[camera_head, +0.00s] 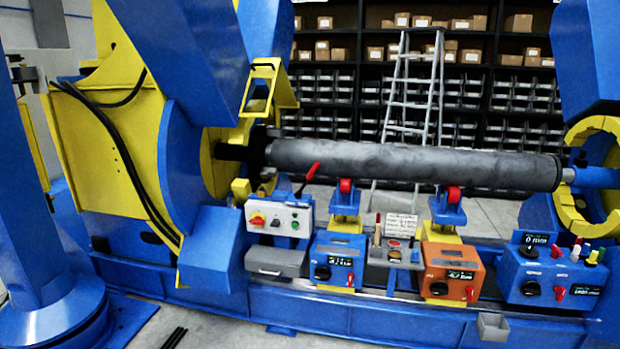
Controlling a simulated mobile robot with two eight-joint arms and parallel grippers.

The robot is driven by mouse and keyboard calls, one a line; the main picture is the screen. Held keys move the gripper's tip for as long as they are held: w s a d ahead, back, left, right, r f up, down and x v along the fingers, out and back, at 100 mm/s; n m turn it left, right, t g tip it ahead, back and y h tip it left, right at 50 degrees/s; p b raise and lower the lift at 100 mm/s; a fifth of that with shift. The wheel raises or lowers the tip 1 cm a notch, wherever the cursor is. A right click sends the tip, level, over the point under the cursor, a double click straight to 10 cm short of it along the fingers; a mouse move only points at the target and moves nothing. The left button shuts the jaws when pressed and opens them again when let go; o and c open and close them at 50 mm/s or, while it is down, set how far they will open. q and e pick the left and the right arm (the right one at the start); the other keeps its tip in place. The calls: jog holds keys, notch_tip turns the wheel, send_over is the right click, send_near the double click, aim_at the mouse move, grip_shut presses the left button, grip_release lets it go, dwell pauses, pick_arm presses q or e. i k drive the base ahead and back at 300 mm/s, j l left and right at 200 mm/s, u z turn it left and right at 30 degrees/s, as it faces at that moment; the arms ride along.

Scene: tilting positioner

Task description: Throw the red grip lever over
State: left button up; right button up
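The lever with the red grip (312,173) stands above the white-faced control box (280,219), left of the middle of the head view. Its grip slants up to the right. Its dark rod runs down to the left, towards the top of the box. The box front has a red-and-yellow rotary switch and small buttons. Neither of my grippers shows in this view, and I see nothing touching the lever.
A long grey cylinder (410,163) lies horizontally just above and behind the lever, over red rollers (346,186). A blue control box (338,261), an orange one (452,272) and a larger blue one (553,272) line the bench. A ladder (408,100) stands behind.

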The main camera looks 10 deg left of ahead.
aim_at(309, 177)
jog(key=i+j, duration=0.15)
jog(key=i, duration=1.2)
jog(key=i+j, duration=0.2)
jog(key=i, duration=1.2)
jog(key=k+j+u, duration=0.05)
